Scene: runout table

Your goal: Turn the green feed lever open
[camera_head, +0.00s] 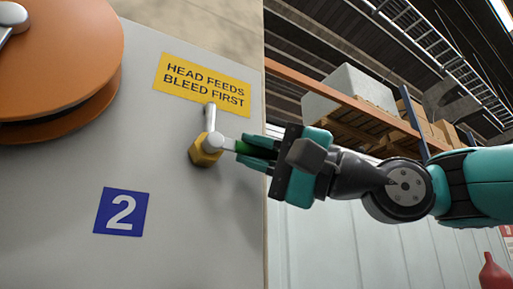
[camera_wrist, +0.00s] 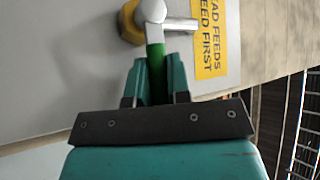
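The green feed lever (camera_head: 242,147) sticks out to the right from a grey metal valve joint on the panel, nearly level in the head view. The valve has a yellow hexagonal base (camera_head: 206,149) and a short silver stub (camera_head: 210,117) pointing up. My gripper (camera_head: 258,152) reaches in from the right, its teal fingers around the green grip. In the wrist view, the green lever (camera_wrist: 155,59) runs down between the two fingers (camera_wrist: 157,80), which appear closed against its sides. The fingers hide the lever's outer end.
A yellow sign (camera_head: 203,85) reading "HEAD FEEDS BLEED FIRST" is above the valve. A blue "2" plate (camera_head: 122,212) sits lower left, and an orange reel (camera_head: 62,65) is at upper left. The panel ends just right of the valve. Shelving with boxes (camera_head: 350,88) stands behind.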

